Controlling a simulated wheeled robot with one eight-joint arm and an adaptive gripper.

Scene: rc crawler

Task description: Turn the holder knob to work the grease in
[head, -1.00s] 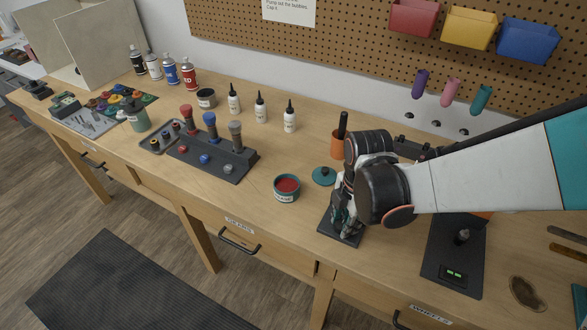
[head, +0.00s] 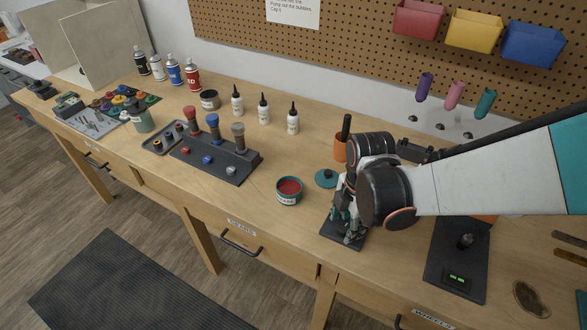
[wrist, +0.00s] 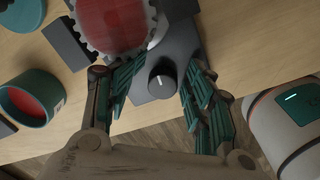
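The holder (head: 330,231) is a dark plate at the table's front edge, under my gripper. In the wrist view its base (wrist: 182,45) carries a black round knob (wrist: 162,82) with a white pointer mark. A pale toothed gear (wrist: 153,22) with a red face (wrist: 110,22) sits beside the knob. My gripper (wrist: 160,80) is open, one finger on each side of the knob, with gaps visible. I cannot tell how high the fingertips are above the base. In the head view my gripper (head: 348,234) partly hides the holder, and the gear and knob are not clear there.
An open tub of red grease (head: 289,191) stands left of the holder, its teal lid (head: 326,178) behind. An orange cup (head: 340,150) stands farther back. A dark stand with a green display (head: 455,270) is to the right.

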